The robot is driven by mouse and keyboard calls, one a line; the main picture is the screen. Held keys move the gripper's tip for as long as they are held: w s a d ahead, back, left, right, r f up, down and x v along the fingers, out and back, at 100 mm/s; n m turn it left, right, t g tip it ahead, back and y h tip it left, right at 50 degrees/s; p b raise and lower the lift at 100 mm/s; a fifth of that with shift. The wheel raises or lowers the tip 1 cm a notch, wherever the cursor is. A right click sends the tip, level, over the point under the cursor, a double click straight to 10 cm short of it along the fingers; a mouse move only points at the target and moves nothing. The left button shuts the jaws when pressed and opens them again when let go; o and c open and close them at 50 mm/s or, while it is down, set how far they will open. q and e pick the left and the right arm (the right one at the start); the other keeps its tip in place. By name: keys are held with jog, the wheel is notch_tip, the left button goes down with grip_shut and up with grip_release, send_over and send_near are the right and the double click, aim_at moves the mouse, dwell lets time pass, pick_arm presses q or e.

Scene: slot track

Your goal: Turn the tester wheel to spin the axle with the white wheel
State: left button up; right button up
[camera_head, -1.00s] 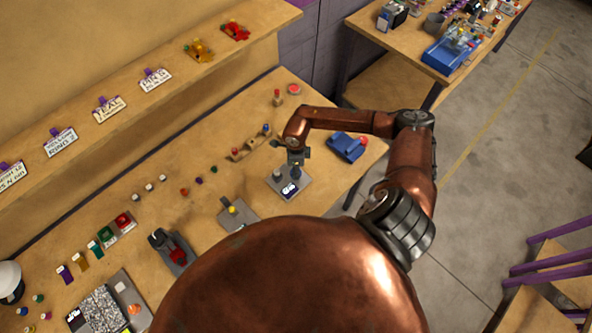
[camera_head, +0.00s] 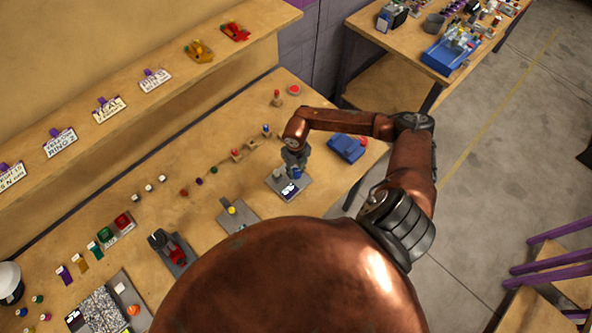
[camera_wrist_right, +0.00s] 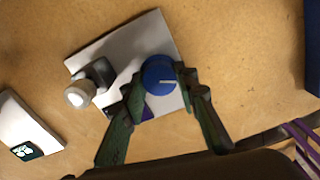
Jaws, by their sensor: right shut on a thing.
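The tester is a grey plate (camera_head: 284,194) on the table under my right gripper; it also shows in the wrist view (camera_wrist_right: 130,45). On it stands a round blue tester wheel (camera_wrist_right: 158,70) with a white line mark. To its left in the wrist view, a dark block carries the white wheel (camera_wrist_right: 80,94) on its axle. My right gripper (camera_wrist_right: 161,94) is shut on the blue wheel, a finger on each side of it. In the head view the right gripper (camera_head: 295,168) hides part of the tester. My left gripper is not in view.
A blue device (camera_head: 345,147) stands right of the tester. A grey plate with a yellow knob (camera_head: 232,211) lies to its left. Several small parts stand behind. A shelf with cards and toy cars (camera_head: 200,50) runs along the wall.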

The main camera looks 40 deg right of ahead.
aim_at(296, 172)
jog(key=m+p, duration=0.1)
jog(key=m, duration=0.4)
jog(key=shift+w+r+m, duration=0.1)
jog(key=shift+m, duration=0.3)
jog(key=m+p, duration=0.1)
jog(key=m, duration=0.3)
jog(key=shift+m+p, duration=0.35)
jog(key=shift+m, duration=0.35)
jog(key=o, duration=1.2)
jog(key=shift+c, duration=0.2)
notch_tip(296, 172, up, 12)
